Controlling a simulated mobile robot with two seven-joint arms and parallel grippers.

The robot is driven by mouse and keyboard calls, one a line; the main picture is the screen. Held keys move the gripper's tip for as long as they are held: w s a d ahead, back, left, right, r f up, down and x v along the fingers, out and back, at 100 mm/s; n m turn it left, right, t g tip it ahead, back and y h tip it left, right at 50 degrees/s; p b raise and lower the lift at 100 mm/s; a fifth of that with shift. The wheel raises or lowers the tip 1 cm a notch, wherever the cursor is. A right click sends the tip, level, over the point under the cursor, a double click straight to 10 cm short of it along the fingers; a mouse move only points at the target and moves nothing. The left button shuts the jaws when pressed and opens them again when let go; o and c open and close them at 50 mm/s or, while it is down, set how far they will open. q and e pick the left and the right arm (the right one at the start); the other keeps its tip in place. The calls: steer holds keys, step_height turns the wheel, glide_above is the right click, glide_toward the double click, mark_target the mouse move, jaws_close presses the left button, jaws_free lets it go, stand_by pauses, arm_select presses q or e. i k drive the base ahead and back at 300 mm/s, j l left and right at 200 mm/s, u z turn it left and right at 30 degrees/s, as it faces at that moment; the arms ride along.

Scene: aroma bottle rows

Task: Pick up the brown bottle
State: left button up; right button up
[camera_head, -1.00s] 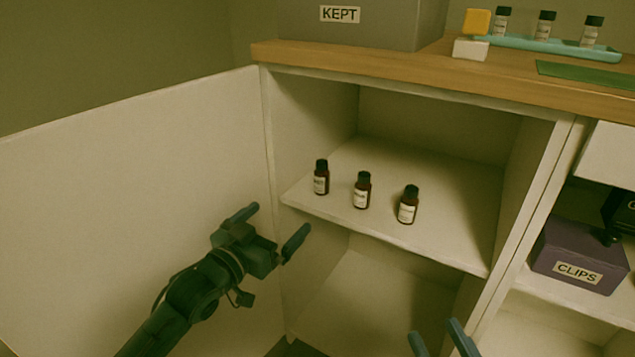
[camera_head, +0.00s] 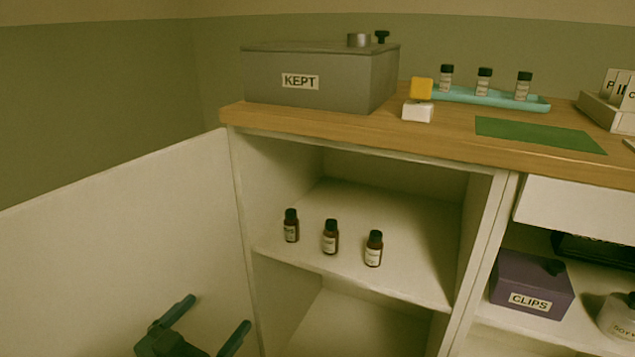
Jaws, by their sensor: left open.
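Three small brown bottles with black caps and pale labels stand upright in a row on the cupboard's upper shelf (camera_head: 410,280): a left one (camera_head: 291,227), a middle one (camera_head: 331,238) and a right one (camera_head: 374,250). My left gripper (camera_head: 217,314) is open and empty, low in the picture in front of the open cupboard door. It is below and left of the bottles, apart from them. My right gripper is out of the picture.
The open door (camera_head: 120,240) stands at the left. On the wooden top (camera_head: 450,137) are a grey KEPT box (camera_head: 350,85), a yellow block (camera_head: 421,88) on a white one, a turquoise tray (camera_head: 540,104) with three bottles, and a green mat (camera_head: 540,135). A purple CLIPS box (camera_head: 530,285) sits right.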

mark_target(291, 224)
steer(key=k, duration=0.95)
